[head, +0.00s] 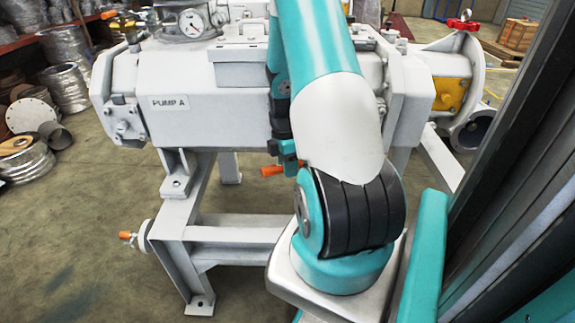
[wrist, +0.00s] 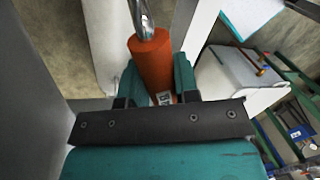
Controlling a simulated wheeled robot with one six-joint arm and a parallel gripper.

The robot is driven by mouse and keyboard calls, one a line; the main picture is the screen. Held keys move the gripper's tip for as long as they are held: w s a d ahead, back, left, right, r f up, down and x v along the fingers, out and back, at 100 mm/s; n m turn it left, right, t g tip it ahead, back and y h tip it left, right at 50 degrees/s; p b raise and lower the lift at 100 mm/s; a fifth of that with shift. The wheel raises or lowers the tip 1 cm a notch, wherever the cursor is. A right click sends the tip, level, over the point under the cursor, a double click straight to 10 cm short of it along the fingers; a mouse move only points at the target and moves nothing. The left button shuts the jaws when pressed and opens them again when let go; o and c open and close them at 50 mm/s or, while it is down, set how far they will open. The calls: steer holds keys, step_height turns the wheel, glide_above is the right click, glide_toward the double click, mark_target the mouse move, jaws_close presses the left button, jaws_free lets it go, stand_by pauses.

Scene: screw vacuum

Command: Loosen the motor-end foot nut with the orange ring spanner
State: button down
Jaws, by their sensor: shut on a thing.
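The orange ring spanner shows in the wrist view as an orange handle (wrist: 150,58) with a bright metal shank running up out of the top edge. Its ring end is out of frame there. My gripper (wrist: 155,80) is shut around the handle, one teal finger on each side. In the head view my gripper (head: 290,158) is mostly hidden behind my arm, and the orange handle end (head: 271,171) sticks out to its left, below the pump body. The motor-end foot nut cannot be made out. Whether the ring touches a nut is hidden.
The grey pump labelled PUMP A (head: 205,110) stands on a steel frame (head: 235,232). An orange-tipped fitting (head: 128,236) juts from the frame's left side. Rolls and drums (head: 66,88) stand at the left. The floor (head: 75,240) at front left is clear.

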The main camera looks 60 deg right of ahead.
step_height(320, 180, down, 6)
steer(key=b, duration=0.3)
steer(key=shift+r, duration=0.2)
steer(key=shift+p, duration=0.6)
stand_by(1.0)
steer(key=shift+f+b, duration=0.35)
steer(key=shift+f, duration=0.35)
stand_by(0.4)
